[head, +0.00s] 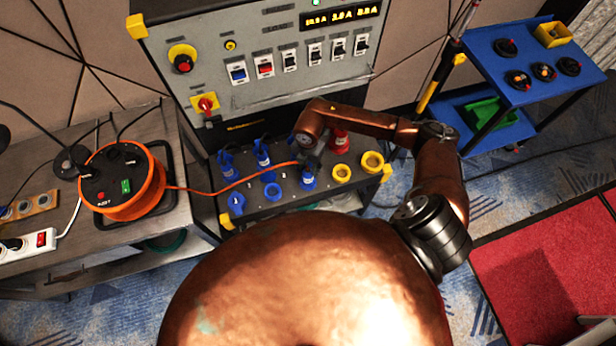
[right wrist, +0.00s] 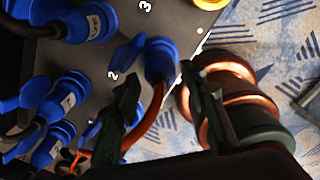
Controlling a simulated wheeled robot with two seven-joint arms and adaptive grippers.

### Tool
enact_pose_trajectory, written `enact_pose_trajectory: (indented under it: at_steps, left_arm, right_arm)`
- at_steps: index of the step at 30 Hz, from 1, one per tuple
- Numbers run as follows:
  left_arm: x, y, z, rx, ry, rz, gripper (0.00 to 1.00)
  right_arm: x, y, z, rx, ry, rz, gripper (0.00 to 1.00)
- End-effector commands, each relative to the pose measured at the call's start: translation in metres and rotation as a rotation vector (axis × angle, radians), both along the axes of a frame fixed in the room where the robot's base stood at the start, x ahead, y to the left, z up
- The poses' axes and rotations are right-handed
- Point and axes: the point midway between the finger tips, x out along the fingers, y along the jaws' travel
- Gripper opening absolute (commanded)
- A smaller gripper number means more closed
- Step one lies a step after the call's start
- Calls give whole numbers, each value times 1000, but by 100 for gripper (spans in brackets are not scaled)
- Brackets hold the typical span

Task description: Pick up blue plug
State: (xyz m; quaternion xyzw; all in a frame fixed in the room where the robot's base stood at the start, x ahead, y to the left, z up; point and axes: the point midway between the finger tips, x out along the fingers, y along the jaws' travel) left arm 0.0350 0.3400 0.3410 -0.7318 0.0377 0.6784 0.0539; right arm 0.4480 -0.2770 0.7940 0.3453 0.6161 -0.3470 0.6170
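A blue plug (head: 308,178) with an orange cable stands at the front bank of sockets, right of the middle. It also shows in the right wrist view (right wrist: 160,62), with its cable curving down. My right gripper (head: 310,158) is just above and behind this plug in the head view. In the right wrist view its dark fingers (right wrist: 170,112) are apart, with the plug and cable showing in the gap. I cannot tell whether a finger touches the plug. More blue plugs (head: 262,156) with dark cables stand to the left. My left gripper is out of view.
Yellow sockets (head: 372,161) and a red plug (head: 338,140) are close on the right. A control panel (head: 285,85) rises behind. An orange cable reel (head: 125,180) sits on the left bench. A blue cart (head: 520,75) stands at back right.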

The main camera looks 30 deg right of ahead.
Motion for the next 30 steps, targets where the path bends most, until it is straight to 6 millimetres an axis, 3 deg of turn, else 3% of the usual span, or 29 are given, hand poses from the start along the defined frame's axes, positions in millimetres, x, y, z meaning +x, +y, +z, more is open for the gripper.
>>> enact_pose_trajectory:
  at_steps: [9,18,30]
  left_arm:
    - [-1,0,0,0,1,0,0]
    - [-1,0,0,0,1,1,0]
    - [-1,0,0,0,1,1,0]
  right_arm:
    - [-1,2,-43,2,1,0,39]
    - [0,2,-46,2,0,2,39]
    - [0,2,-46,2,0,2,11]
